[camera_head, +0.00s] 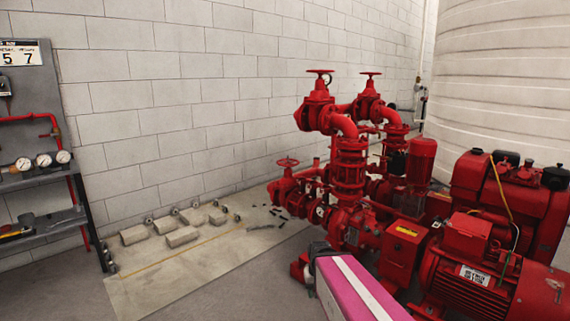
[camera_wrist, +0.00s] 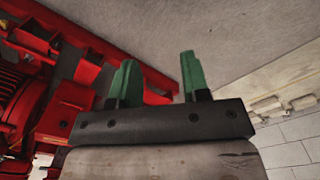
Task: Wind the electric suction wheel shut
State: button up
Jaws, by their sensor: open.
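Three red handwheels show in the head view on the red pumpset. Two sit on top of tall valves, a left upper wheel (camera_head: 320,72) and a right upper wheel (camera_head: 371,73). A lower wheel (camera_head: 287,161) sits on a pipe at the left side. No readable label tells which is the electric suction wheel. My gripper (camera_wrist: 158,62) shows in the wrist view with two green fingers spread apart and nothing between them. No handwheel shows in the wrist view. I cannot make out the fingers in the head view.
A red electric motor (camera_head: 465,275) and a red engine (camera_head: 510,210) stand at right. A pale mat (camera_head: 190,275) with several grey blocks lies on the floor at left. A shelf with gauges (camera_head: 40,190) stands at far left. Red pump parts (camera_wrist: 80,70) are near my fingers in the wrist view.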

aim_at(288, 163)
jog(key=i+j+u, duration=0.75)
jog(key=i+u, duration=0.15)
jog(key=i, duration=0.2)
jog(key=i+j, duration=0.15)
jog(key=i, duration=0.5)
jog(key=i+j, duration=0.15)
jog(key=i, duration=0.5)
jog(key=i+z, duration=0.3)
jog(key=z, duration=0.2)
jog(key=i+j+z, duration=0.2)
jog(key=z, duration=0.3)
jog(key=i+j+z, duration=0.3)
jog(key=z, duration=0.2)
